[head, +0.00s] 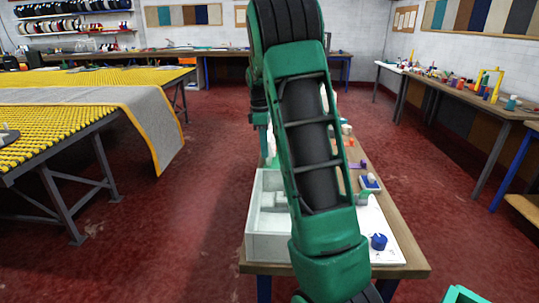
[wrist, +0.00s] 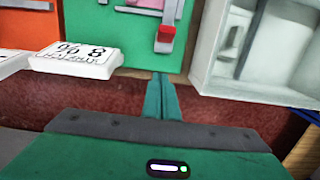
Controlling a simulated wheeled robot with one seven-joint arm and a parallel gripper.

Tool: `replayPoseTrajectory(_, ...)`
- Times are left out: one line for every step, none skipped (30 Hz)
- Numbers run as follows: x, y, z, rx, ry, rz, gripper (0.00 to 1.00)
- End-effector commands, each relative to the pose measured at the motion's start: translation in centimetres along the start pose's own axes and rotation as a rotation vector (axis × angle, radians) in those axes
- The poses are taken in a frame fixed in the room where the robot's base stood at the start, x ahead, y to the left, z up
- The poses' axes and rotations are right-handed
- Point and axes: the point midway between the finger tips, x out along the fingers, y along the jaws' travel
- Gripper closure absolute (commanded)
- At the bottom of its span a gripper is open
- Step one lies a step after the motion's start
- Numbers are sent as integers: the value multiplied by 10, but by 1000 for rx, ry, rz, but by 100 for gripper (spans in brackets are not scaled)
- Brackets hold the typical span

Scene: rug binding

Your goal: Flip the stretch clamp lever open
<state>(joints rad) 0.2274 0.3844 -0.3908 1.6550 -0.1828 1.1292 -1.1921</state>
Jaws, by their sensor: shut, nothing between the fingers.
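In the wrist view, a red lever (wrist: 166,36) with a light grey bar rising from it sits on a green panel (wrist: 140,55) at the top middle. It looks like the clamp lever; whether it is open or shut is unclear. My gripper (wrist: 161,78) is shut and empty, its green fingers together just below the lever in the picture and apparently apart from it. In the head view my arm covers the middle of the bench, and I cannot make out the lever or the gripper there.
A pale open box (head: 270,245) stands on the narrow bench (head: 415,268); a blue knob (head: 379,242) is right of my arm. Red floor surrounds the bench.

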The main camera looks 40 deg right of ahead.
Motion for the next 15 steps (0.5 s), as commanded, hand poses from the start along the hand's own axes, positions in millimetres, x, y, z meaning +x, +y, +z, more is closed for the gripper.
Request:
replayPoseTrajectory(-13, 1, 5, 3, 1, 4, 100)
replayPoseTrajectory(-20, 1, 7, 2, 2, 5, 100)
replayPoseTrajectory(-28, 0, 9, 2, 2, 5, 100)
replayPoseTrajectory(-34, 1, 10, 2, 2, 5, 100)
replayPoseTrajectory(-40, 1, 12, 1, 1, 4, 100)
replayPoseTrajectory(-48, 1, 14, 2, 1, 4, 100)
replayPoseTrajectory(-53, 0, 16, 2, 1, 3, 100)
replayPoseTrajectory(-58, 1, 17, 2, 1, 4, 100)
replayPoseTrajectory(-65, 1, 20, 2, 1, 3, 100)
replayPoseTrajectory(-70, 1, 21, 2, 1, 3, 100)
replayPoseTrajectory(-74, 1, 23, 2, 1, 4, 100)
replayPoseTrajectory(-79, 1, 24, 3, 1, 3, 100)
replayPoseTrajectory(-82, 1, 25, 3, 1, 2, 100)
replayPoseTrajectory(-85, 1, 26, 3, 1, 2, 100)
replayPoseTrajectory(-88, 1, 27, 2, 1, 2, 100)
